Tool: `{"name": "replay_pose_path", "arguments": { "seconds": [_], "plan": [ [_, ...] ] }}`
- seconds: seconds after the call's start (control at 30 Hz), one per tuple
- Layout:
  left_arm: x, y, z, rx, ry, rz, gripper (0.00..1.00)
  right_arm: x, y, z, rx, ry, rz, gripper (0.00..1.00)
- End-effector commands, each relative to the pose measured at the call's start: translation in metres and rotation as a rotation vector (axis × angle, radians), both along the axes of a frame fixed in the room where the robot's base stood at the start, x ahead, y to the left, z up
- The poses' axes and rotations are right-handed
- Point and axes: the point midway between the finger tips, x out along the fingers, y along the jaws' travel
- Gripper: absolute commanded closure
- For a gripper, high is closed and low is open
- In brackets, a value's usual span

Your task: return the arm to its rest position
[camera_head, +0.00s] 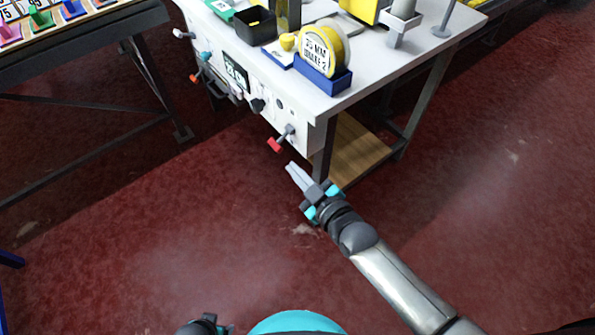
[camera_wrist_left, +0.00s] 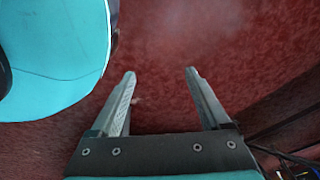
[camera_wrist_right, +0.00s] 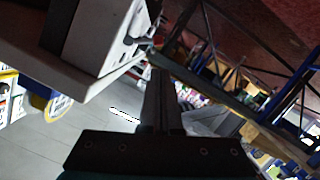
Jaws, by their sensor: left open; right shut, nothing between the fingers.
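My right arm reaches up from the lower right in the head view. Its gripper (camera_head: 292,167) is shut and empty, in front of the white table's near corner and below the red-handled lever. In the right wrist view its fingers (camera_wrist_right: 160,75) lie together with nothing between them. My left gripper is low in the head view at the bottom edge, mostly cut off by the frame. In the left wrist view its fingers (camera_wrist_left: 161,75) stand wide apart over bare red floor, with nothing between them.
The white table (camera_head: 290,85) carries a yellow tape roll (camera_head: 325,48) in a blue holder (camera_head: 322,76) and a black bin (camera_head: 255,27). A red-handled lever (camera_head: 277,143) sticks out of its front. Another table (camera_head: 75,40) is at upper left. The red floor (camera_head: 150,240) is clear.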

Motion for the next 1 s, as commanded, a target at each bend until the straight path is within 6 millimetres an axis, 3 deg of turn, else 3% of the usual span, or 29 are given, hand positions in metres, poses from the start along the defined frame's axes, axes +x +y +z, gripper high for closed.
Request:
{"name": "replay_pose_path", "arguments": {
  "seconds": [0.37, 0.47, 0.57, 0.63, 0.77, 0.9, 1.0],
  "plan": [
    [0.0, 0.0, 0.0, 0.0, 0.0, -0.001, 0.2, 0.0, 0.0, -0.001, -0.001, 0.001, 0.0, 1.0],
    [0.0, 0.0, 0.001, 0.0, -0.001, -0.001, 0.2, -0.002, -0.006, -0.011, -0.009, 0.03, -0.013, 1.0],
    [0.0, 0.0, 0.003, -0.001, -0.007, -0.001, 0.2, -0.009, -0.025, -0.044, -0.028, 0.119, -0.057, 1.0],
    [-0.008, 0.005, 0.0, 0.004, 0.005, 0.001, 0.2, -0.021, -0.046, -0.08, -0.047, 0.221, -0.109, 1.0],
    [-0.017, 0.01, -0.001, 0.009, 0.008, 0.001, 0.2, -0.064, -0.096, -0.155, -0.08, 0.448, -0.232, 1.0],
    [-0.026, 0.015, -0.002, 0.013, 0.01, 0.0, 0.2, -0.133, -0.145, -0.221, -0.11, 0.692, -0.375, 1.0],
    [-0.033, 0.018, -0.002, 0.015, 0.011, 0.0, 0.2, -0.191, -0.175, -0.257, -0.126, 0.854, -0.476, 1.0]
  ]
}}
